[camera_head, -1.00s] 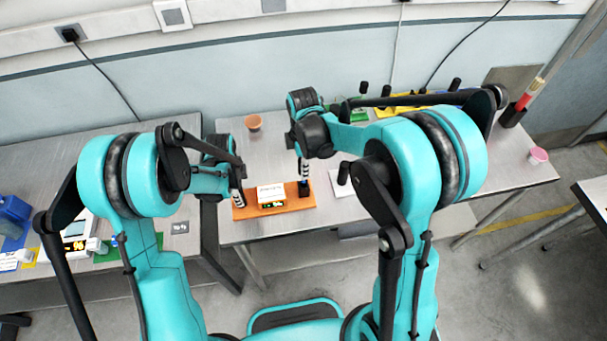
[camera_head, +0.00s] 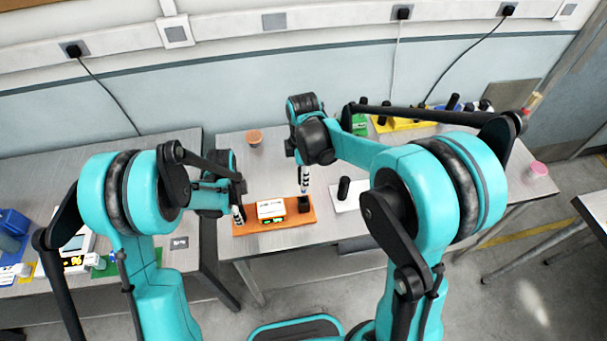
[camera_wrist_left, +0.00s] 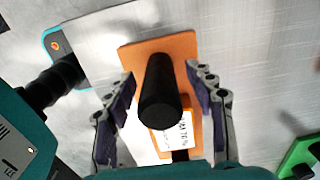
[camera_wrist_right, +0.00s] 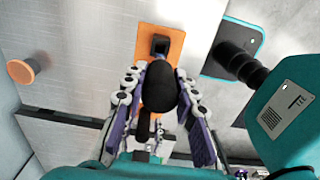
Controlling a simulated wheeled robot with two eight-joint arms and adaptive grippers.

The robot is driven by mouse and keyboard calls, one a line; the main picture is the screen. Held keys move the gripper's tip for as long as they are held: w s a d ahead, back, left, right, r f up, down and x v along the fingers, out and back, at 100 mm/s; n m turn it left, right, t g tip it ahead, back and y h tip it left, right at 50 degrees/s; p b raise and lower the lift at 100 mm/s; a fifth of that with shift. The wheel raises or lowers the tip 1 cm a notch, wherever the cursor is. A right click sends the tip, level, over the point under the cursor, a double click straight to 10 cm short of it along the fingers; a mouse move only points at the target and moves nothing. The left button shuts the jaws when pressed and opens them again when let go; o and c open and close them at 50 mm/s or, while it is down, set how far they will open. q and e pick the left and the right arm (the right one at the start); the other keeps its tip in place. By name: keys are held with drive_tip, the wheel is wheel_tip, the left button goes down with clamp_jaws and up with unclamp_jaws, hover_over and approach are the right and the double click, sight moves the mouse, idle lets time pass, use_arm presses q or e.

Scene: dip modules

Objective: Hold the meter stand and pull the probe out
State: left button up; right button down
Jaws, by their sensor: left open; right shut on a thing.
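The meter stand is an orange plate (camera_head: 243,227) on the middle table, carrying a white meter (camera_head: 270,208) with a lit display. A dark square holder (camera_head: 305,204) stands at its right end; it also shows in the right wrist view (camera_wrist_right: 159,46). My right gripper (camera_head: 304,187) is above this holder, shut on the black probe (camera_wrist_right: 160,88). I cannot tell whether the probe's lower end is inside the holder. My left gripper (camera_head: 239,216) is at the plate's left end. In the left wrist view its open fingers stand either side of a black upright post (camera_wrist_left: 160,95), with gaps visible.
A white plate with a black post (camera_head: 343,190) lies just right of the stand. An orange cup (camera_head: 254,138) is behind it and a pink cup (camera_head: 537,169) is at the far right. Green and yellow items (camera_head: 405,124) stand at the back right.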

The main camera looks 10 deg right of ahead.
idle(0.3)
use_arm(q)
drive_tip(key=shift+r+p, duration=2.15)
drive_tip(key=shift+r, duration=1.6)
use_arm(e)
drive_tip(key=shift+r, duration=2.15)
drive_tip(key=shift+r+p, duration=2.85)
use_arm(q)
wheel_tip(320, 180, up, 9)
use_arm(e)
drive_tip(key=shift+f, duration=0.1)
